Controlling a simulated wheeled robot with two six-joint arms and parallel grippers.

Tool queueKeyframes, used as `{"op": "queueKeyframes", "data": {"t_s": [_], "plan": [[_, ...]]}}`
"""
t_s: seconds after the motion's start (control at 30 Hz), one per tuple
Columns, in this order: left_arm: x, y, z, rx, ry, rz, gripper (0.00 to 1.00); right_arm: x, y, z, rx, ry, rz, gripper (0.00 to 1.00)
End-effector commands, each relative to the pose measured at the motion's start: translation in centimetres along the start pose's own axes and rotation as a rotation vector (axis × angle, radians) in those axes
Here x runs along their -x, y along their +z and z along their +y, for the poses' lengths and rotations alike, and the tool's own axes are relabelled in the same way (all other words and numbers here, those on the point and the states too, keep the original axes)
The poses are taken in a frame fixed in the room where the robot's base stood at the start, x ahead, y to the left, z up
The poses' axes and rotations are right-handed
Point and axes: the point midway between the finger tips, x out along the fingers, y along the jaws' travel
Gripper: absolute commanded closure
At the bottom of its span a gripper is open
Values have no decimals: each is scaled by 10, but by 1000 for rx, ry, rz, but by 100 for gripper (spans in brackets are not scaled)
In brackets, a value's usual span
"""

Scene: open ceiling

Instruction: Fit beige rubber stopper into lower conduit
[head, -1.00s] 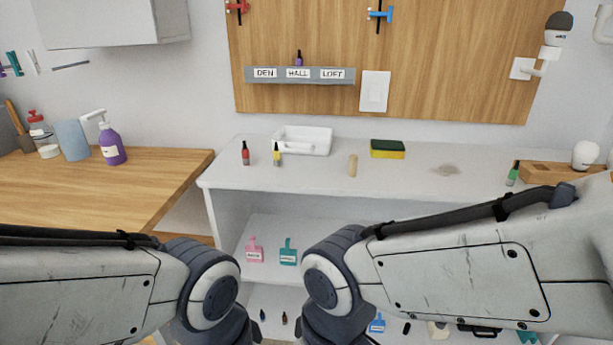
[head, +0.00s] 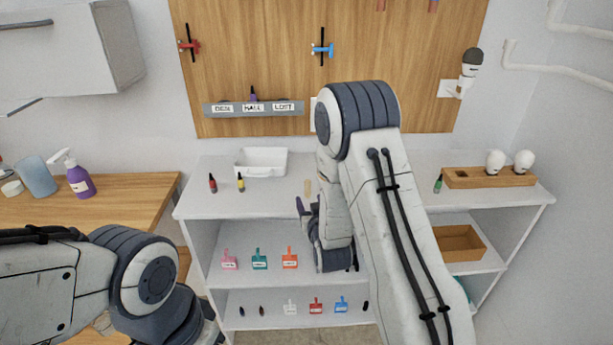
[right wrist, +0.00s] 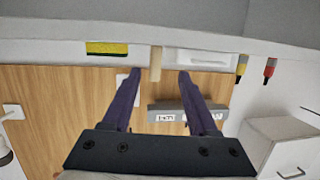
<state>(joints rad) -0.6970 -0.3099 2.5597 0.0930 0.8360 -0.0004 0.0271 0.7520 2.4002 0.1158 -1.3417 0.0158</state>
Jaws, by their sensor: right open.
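The beige stopper (head: 307,187) stands on the white shelf top, right of the white tray. In the right wrist view, the stopper (right wrist: 155,64) shows just beyond and between the fingertips, apart from both. My right gripper (head: 306,206) is open and empty in front of it; its two dark fingers (right wrist: 160,76) show clearly in the wrist view. The lower conduit (head: 560,66) is a white pipe on the wall at the upper right, with its end bent down. My left arm is at the lower left; its gripper is not in view.
On the shelf top (head: 205,173) stand a white tray (head: 261,163), red (head: 212,184) and yellow (head: 240,183) bottles, and a wooden block (head: 488,178) with white bulbs. A sponge (right wrist: 107,48) lies near the stopper. Another pipe (head: 590,28) runs above the lower conduit.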

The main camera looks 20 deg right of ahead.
Motion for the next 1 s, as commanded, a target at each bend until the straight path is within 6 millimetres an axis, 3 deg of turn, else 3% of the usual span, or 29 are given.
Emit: {"op": "queueKeyframes", "data": {"t_s": [0.13, 0.33, 0.53, 0.83, 1.0], "plan": [[-2, 0, 0, 0, 0, -1, 48, -2, -2, 6, 6, 18, 149, 40], [2, 0, 0, 0, 0, -1, 48, -6, -11, 8, 11, 26, 238, 40], [11, 0, 1, 0, 0, -1, 48, -36, -20, 8, 10, 25, 244, 40], [21, -1, 2, 0, 0, 0, 48, -61, -26, 8, 11, 25, 242, 40], [32, -2, 2, 0, 0, 0, 48, -85, -31, 7, 11, 25, 242, 40]]}}
